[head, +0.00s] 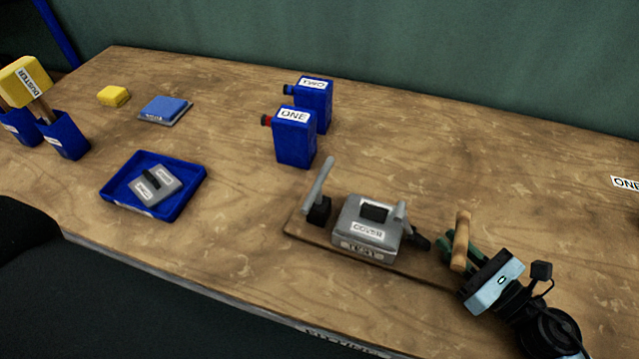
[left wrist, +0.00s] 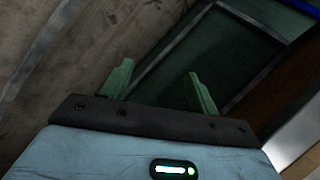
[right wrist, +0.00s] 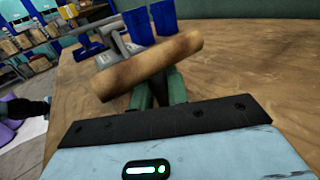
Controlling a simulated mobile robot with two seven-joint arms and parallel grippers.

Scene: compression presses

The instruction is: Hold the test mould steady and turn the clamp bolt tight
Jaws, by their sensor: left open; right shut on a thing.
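The grey test mould (head: 352,246) sits on a wooden base board (head: 297,229) near the table's front edge. It carries a cover (head: 368,230) with a dark patch on top. A black part (head: 421,242), perhaps the clamp bolt end, sticks out at its right. My right gripper (head: 456,243) is shut on a wooden crosswise handle (head: 461,241), just right of that part; I cannot tell whether they touch. In the right wrist view, the handle (right wrist: 148,66) hides the fingertips. My left gripper (left wrist: 159,74) shows only in the left wrist view, open and empty.
A grey lever (head: 323,180) rises from a black block left of the mould. Two blue cans (head: 295,146) stand behind. A blue tray (head: 189,202) holds a grey piece. A blue pad (head: 164,109) and yellow block (head: 113,95) lie farther left. The table's right side is mostly clear.

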